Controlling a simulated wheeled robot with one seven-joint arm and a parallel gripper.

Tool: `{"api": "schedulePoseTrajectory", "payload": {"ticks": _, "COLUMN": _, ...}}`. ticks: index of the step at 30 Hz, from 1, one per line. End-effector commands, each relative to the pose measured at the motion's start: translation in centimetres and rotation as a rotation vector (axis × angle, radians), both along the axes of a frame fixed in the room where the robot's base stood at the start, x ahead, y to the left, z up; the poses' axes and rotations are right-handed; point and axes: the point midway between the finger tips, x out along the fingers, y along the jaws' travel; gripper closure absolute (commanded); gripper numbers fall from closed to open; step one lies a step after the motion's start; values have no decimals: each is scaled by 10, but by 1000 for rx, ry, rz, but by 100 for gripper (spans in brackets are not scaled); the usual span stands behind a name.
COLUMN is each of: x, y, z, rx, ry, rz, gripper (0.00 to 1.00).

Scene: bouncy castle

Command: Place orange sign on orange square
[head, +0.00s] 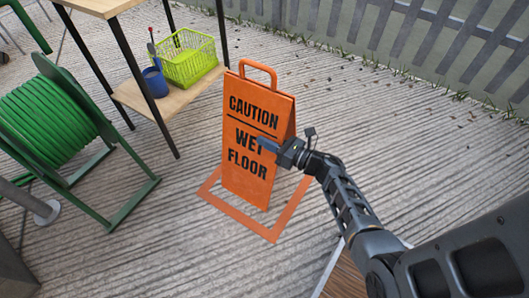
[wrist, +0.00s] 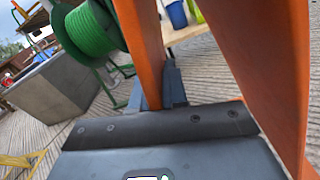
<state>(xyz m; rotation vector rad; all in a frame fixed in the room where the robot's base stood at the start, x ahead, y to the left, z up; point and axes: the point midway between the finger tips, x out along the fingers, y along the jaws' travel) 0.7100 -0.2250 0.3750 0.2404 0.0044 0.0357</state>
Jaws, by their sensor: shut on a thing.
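The orange sign (head: 246,165) is a folding A-frame with a handle on top and black "CAUTION WET FLOOR" lettering. It looks upright, with its lower edge within the orange square (head: 240,226), a flat outline on the ground. I cannot tell whether its feet touch the ground. My gripper (head: 270,146) is at the right edge of the lettered front panel, about mid-height, and is shut on that panel. In the wrist view one sign panel (wrist: 146,45) lies between the fingers (wrist: 172,88), and the other panel (wrist: 262,60) rises at the right. The back of the square is hidden by the sign.
A green hose reel (head: 50,125) stands at the left. Behind it, a wooden shelf table (head: 150,104) holds a green basket (head: 187,62) and a blue cup (head: 155,82). A grey picket fence (head: 400,35) runs along the back.

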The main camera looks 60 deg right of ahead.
Motion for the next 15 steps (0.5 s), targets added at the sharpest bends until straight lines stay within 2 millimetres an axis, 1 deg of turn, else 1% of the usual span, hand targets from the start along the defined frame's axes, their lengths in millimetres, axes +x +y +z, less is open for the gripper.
{"api": "schedulePoseTrajectory", "payload": {"ticks": 3, "x": 6, "y": 4, "z": -3, "rx": -1, "ry": -4, "rz": -1, "gripper": 100}}
{"api": "schedulePoseTrajectory", "payload": {"ticks": 7, "x": 7, "y": 5, "z": -9, "rx": -2, "ry": -4, "rz": -2, "gripper": 100}}
{"api": "schedulePoseTrajectory", "payload": {"ticks": 15, "x": 7, "y": 4, "z": -43, "rx": -1, "ry": -3, "rz": -3, "gripper": 100}}
